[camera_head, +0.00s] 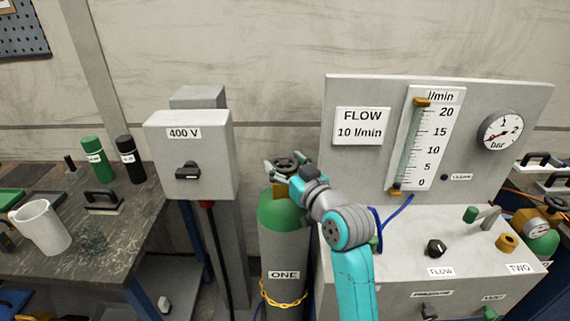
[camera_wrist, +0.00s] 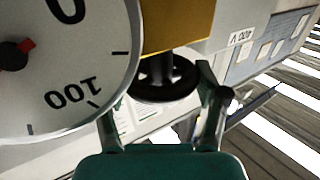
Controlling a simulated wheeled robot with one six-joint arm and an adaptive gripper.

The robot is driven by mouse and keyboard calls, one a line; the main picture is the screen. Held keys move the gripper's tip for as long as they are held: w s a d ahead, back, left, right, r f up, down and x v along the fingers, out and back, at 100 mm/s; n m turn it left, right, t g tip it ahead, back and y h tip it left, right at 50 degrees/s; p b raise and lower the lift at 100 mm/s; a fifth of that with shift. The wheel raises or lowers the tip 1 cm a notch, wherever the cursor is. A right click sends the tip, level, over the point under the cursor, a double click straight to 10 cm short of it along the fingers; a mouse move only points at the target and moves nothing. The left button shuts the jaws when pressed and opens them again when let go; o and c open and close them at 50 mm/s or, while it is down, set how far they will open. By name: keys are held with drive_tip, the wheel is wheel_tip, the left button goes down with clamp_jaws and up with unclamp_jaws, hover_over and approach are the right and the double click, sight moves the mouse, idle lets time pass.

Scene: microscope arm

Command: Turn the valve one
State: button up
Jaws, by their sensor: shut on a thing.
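The gas cylinder labelled ONE (camera_head: 281,213) stands upright in the middle of the head view, with a green shoulder and a yellow chain around it. Its valve handwheel (camera_head: 287,162), dark and round, sits on top and is partly covered by my gripper (camera_head: 284,172). In the wrist view the black handwheel (camera_wrist: 166,84) lies between the two fingers of my gripper (camera_wrist: 160,92), below a brass body (camera_wrist: 180,25). My gripper is shut on the handwheel. A large dial gauge (camera_wrist: 60,60) with a red-marked hub fills the left of the wrist view.
A grey 400 V switch box (camera_head: 190,155) stands left of the cylinder. The flow panel (camera_head: 360,95) and its console with knobs (camera_head: 436,248) stand right. A bench (camera_head: 130,225) holding a white mug (camera_head: 41,228) is at the left.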

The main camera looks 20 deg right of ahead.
drive_tip(key=shift+n+g+y, duration=0.6)
drive_tip(key=shift+n+y, duration=0.6)
drive_tip(key=shift+y, duration=0.6)
drive_tip(key=o, duration=1.2)
drive_tip(key=shift+c, duration=0.2)
drive_tip(key=v, duration=1.2)
drive_tip(key=shift+d, duration=0.15)
